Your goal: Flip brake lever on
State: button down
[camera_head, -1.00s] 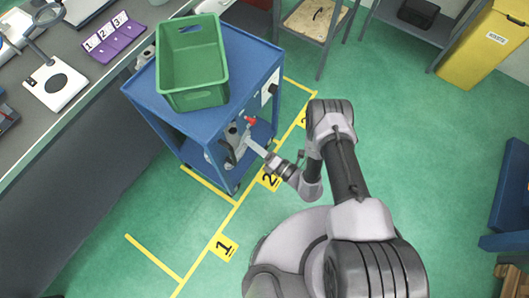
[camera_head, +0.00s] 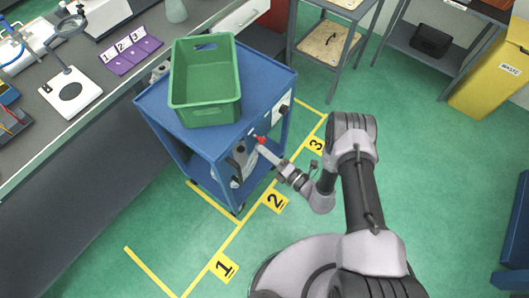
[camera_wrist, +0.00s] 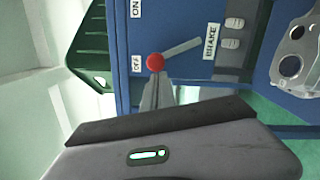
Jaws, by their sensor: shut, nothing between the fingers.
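The brake lever is a grey rod with a red knob (camera_wrist: 156,62) on the side of the blue cart (camera_wrist: 185,18). In the wrist view the knob is beside the OFF label (camera_wrist: 137,63), and the ON label (camera_wrist: 136,9) is farther up. The BRAKE label (camera_wrist: 210,43) is near the rod's other end. In the head view the red knob (camera_head: 260,139) shows on the cart's side. My gripper (camera_wrist: 157,78) is shut and empty, its tips right at the knob; I cannot tell if they touch. It also shows in the head view (camera_head: 262,148).
A green crate (camera_head: 207,112) stands on the cart top. The workbench (camera_head: 98,103) is at the left. Yellow floor lines with numbers run beside the cart.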

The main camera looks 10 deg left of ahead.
jog(key=shift+w, duration=0.1)
jog(key=w+m+b, duration=0.1)
jog(key=r+m, duration=0.1)
jog(key=m, duration=0.1)
jog(key=shift+w+d+r+b, duration=0.2)
jog(key=shift+w+d+b, duration=0.15)
jog(key=shift+w+d, duration=0.05)
jog(key=shift+w+d+r+m+h+b, duration=0.15)
jog(key=shift+w+d+m+b, duration=0.2)
jog(key=shift+w+m, duration=0.5)
jog(key=shift+w+d+r+m+h+b, duration=0.1)
jog(key=shift+w+d+r+m+b, duration=0.15)
jog(key=shift+w+m, duration=0.5)
jog(key=shift+w+d+r+m+h+b, duration=0.15)
jog(key=shift+w+d+m+b, duration=0.25)
jog(key=shift+w+m, duration=0.45)
